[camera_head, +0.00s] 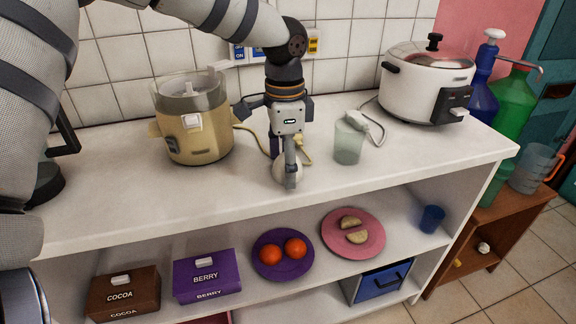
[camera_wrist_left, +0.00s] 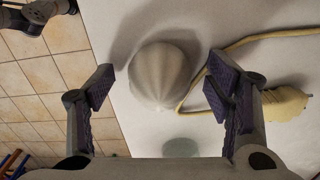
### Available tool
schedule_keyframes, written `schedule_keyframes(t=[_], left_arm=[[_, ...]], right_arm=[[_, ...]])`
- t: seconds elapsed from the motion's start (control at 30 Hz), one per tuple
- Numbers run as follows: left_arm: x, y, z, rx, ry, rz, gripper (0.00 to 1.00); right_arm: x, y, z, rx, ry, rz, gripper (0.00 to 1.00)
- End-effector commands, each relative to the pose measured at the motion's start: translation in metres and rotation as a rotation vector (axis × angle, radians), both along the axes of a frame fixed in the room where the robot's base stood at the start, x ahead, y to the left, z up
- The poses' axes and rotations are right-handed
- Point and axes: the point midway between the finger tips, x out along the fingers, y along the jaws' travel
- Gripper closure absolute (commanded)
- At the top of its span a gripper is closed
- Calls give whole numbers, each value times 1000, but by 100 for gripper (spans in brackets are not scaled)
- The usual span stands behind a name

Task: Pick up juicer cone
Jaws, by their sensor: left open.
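The juicer cone (camera_wrist_left: 160,76) is a pale, ribbed dome on the white counter, and the left wrist view shows it between and just beyond the two fingers. In the head view the cone (camera_head: 281,172) is partly hidden behind my left gripper (camera_head: 291,176), which points down over it. My left gripper (camera_wrist_left: 157,92) is open, with a gap to the cone on both sides in the wrist view. Whether the fingertips are level with the cone is hard to tell.
A yellow juicer (camera_head: 194,130) stands left of the gripper, its yellow cord (camera_wrist_left: 232,50) running close by. A translucent cup (camera_head: 348,142) and a white rice cooker (camera_head: 426,80) stand to the right. The counter's front edge (camera_head: 390,182) is near. Plates and boxes occupy the shelf below.

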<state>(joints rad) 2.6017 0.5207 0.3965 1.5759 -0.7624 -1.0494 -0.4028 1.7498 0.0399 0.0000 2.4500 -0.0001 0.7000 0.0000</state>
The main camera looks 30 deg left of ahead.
Motion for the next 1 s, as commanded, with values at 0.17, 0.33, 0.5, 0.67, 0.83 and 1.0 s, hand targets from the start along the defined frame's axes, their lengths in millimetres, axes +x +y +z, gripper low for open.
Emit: schedule_keyframes(t=[0.17, 0.33, 0.5, 0.67, 0.83, 1.0], left_arm=[[0, 0, 1, 0, -3, 0, 27], [0, 0, 1, 0, -3, 0, 61], [0, 0, 1, 1, -2, 0, 78], [0, 0, 1, 1, -2, 0, 78], [1, 0, 13, 2, -5, 0, 78], [-11, -9, 56, 3, -13, -3, 78]], right_arm=[[0, 0, 0, 0, -2, 0, 60], [0, 0, 0, 0, -2, 0, 60], [0, 0, 0, 0, -2, 0, 60], [0, 0, 0, 0, -2, 0, 60], [2, 0, 1, 0, -6, 0, 60], [11, 0, 10, 0, -39, 0, 60]])
